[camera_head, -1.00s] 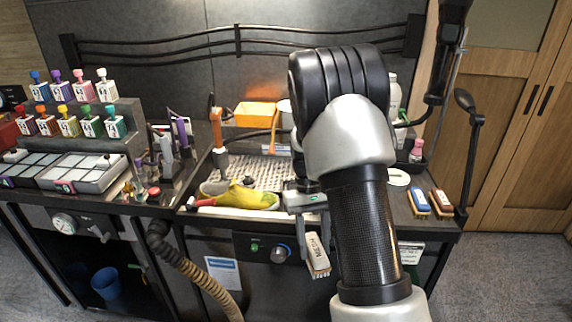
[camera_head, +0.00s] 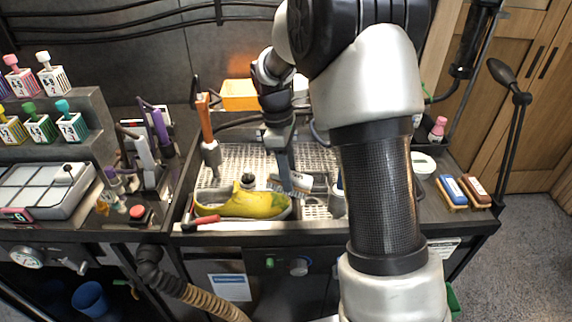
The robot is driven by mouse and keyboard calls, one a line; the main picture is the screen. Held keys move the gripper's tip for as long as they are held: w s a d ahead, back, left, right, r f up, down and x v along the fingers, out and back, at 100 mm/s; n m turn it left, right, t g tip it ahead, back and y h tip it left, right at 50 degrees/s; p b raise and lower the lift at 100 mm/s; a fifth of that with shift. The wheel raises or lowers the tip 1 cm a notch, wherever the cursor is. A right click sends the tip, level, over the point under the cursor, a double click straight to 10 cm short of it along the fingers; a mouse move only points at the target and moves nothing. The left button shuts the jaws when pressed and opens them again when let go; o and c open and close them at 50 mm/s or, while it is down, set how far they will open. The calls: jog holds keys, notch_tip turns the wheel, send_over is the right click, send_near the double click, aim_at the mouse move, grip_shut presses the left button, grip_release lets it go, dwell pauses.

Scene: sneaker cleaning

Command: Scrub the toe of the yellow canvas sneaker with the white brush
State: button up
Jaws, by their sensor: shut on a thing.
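The yellow canvas sneaker (camera_head: 255,205) lies on its sole in the wash tray (camera_head: 325,213), its yellow part to the right and a grey-white part to the left. My gripper (camera_head: 284,172) is above the sneaker's right end, pointing down. It is shut on the white brush (camera_head: 300,181), which is tilted, its bristles toward the sneaker. The brush is at or just above the sneaker's upper right side; I cannot tell whether they touch. My fingers hide part of the brush.
A red-handled tool (camera_head: 204,219) lies at the tray's front left edge. An orange-handled tool (camera_head: 205,118) stands behind left. A blue brush (camera_head: 452,190) and a brown brush (camera_head: 475,189) lie on the right counter. An orange bin (camera_head: 239,95) is at the back.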

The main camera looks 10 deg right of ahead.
jog(key=shift+s+a+f+b, duration=0.1)
jog(key=shift+s+f+b, duration=0.05)
jog(key=shift+f+b, duration=0.25)
jog(key=shift+a+f+b, duration=0.2)
jog(key=shift+f+b, duration=0.4)
jog(key=shift+f, duration=0.2)
jog(key=shift+a+f+b, duration=0.25)
jog(key=shift+f+b, duration=0.35)
jog(key=shift+f, duration=0.2)
jog(key=shift+a+f+b, duration=0.2)
jog(key=shift+f+b, duration=0.4)
jog(key=shift+f, duration=0.2)
jog(key=shift+a+f+b, duration=0.15)
jog(key=shift+f+b, duration=0.15)
jog(key=shift+f, duration=0.3)
jog(key=shift+a+f+b, duration=0.15)
jog(key=shift+f+b, duration=0.1)
jog(key=shift+f, duration=0.35)
